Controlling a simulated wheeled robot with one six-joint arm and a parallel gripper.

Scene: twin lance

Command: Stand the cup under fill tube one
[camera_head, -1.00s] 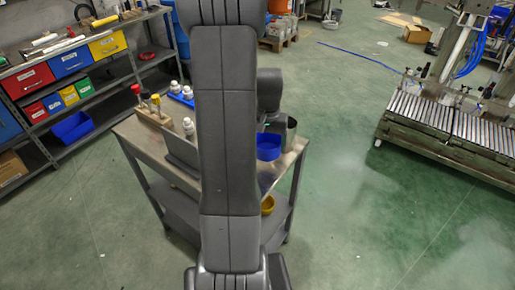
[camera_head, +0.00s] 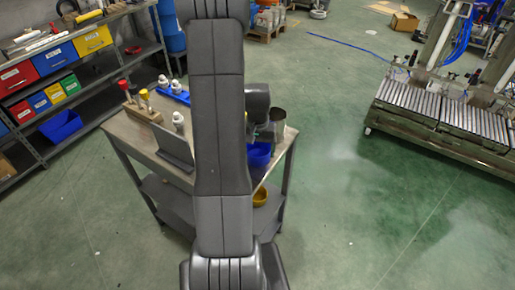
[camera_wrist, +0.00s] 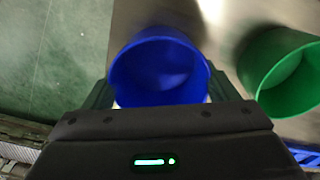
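A blue cup (camera_wrist: 160,70) fills the middle of the wrist view, open end toward the camera. The two fingers of my gripper (camera_wrist: 160,92) press against its opposite sides, so my gripper looks shut on it. The blue cup (camera_head: 259,157) also shows in the head view near the right edge of the work table, partly behind my arm. I cannot tell its height over the tabletop. The filling machine (camera_head: 440,45) stands at the far right with a roller conveyor (camera_head: 432,105). Fill tube one cannot be picked out.
A green cup (camera_wrist: 285,72) is right of the blue one in the wrist view. Shelving with bins (camera_head: 60,125) stands left. Green floor lies open between table and machine.

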